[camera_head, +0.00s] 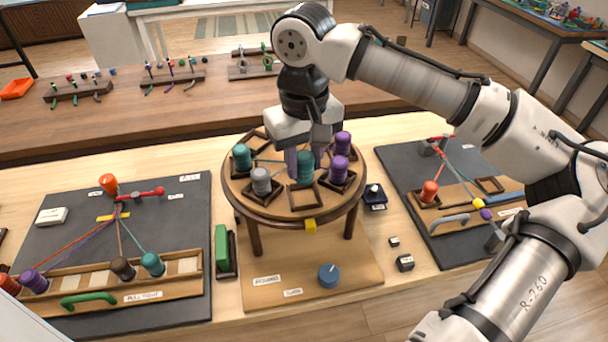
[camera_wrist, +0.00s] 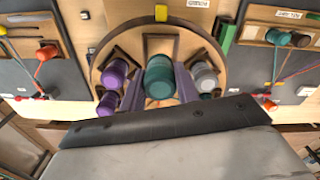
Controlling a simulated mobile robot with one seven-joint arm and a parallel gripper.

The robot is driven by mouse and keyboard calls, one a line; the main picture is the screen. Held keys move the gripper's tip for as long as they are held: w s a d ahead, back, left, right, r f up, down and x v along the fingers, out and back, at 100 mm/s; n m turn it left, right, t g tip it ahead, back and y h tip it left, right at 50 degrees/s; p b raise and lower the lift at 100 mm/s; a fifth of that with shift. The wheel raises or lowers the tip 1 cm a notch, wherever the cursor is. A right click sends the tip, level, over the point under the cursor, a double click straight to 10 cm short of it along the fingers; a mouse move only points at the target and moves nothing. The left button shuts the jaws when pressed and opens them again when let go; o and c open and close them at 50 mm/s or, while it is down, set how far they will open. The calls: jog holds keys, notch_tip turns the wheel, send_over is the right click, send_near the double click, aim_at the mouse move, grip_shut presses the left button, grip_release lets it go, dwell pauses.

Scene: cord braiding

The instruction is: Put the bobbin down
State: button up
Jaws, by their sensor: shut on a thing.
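My gripper (camera_head: 304,158) points down over the round wooden braiding stand (camera_head: 285,216). It is shut on a teal bobbin (camera_head: 305,172), which also shows between the fingers in the wrist view (camera_wrist: 159,80). The held bobbin is upright, by the front square holder (camera_head: 306,197), whose front part looks empty. I cannot tell whether its base touches the stand. A grey bobbin (camera_head: 261,181) and another teal bobbin (camera_head: 241,157) sit in holders to its left. Two purple bobbins, one nearer (camera_head: 339,169) and one farther (camera_head: 342,142), sit to its right.
A yellow marker (camera_head: 310,226) is on the stand's front rim, and a blue knob (camera_head: 329,273) is on its base. Dark boards with cords lie left (camera_head: 60,225) and right (camera_head: 400,180). A green block (camera_head: 221,247) stands left of the base. Small dark blocks (camera_head: 404,263) lie right.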

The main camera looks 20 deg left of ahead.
aim_at(304, 182)
jog(key=shift+f, duration=2.3)
jog(key=shift+f, duration=0.4)
jog(key=o, duration=1)
jog(key=shift+r, duration=0.1)
notch_tip(304, 182, up, 13)
jog(key=shift+f+b, duration=0.15)
jog(key=shift+b, duration=0.6)
jog(key=shift+s+f, duration=0.1)
jog(key=shift+s, duration=0.05)
